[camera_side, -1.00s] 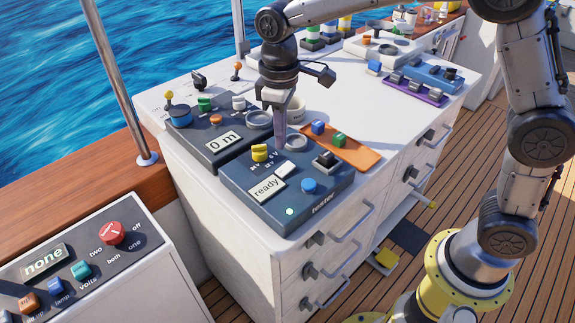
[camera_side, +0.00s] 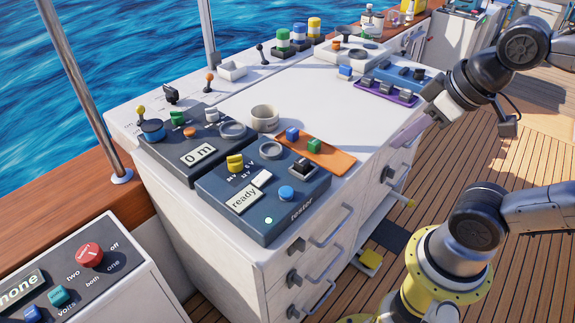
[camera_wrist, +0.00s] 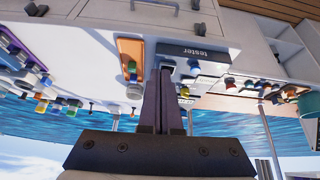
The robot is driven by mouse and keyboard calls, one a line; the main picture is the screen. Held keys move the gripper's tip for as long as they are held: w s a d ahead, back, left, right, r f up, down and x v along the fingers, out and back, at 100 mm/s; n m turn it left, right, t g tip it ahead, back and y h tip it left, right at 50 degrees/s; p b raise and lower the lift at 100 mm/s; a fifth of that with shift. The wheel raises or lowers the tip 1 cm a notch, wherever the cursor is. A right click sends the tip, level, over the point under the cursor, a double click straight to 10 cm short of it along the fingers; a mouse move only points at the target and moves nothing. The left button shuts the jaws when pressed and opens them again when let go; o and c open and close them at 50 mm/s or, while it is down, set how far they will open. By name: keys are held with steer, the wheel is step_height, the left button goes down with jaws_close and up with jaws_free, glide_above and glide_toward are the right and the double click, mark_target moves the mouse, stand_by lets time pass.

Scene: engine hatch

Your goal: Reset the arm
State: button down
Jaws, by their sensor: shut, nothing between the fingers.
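My gripper (camera_side: 410,130) is at the right of the white cabinet in the side view, past the edge of its top, with its fingers pointing down and left. The fingers are shut and empty. In the wrist view my gripper (camera_wrist: 163,80) shows its two dark fingers close together, with nothing between them. The arm is bent, and its wrist is raised over the deck side.
The white cabinet top (camera_side: 300,95) has a clear middle. The tester (camera_side: 262,200) reads "ready" and the box beside it (camera_side: 190,145) reads "0 m". An orange tray (camera_side: 325,155), a cup (camera_side: 265,117) and a purple rack (camera_side: 385,92) stand there. Drawer handles (camera_side: 330,228) stick out.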

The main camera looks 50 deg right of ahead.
steer(key=shift+s+f, duration=0.15)
steer(key=shift+f, duration=0.5)
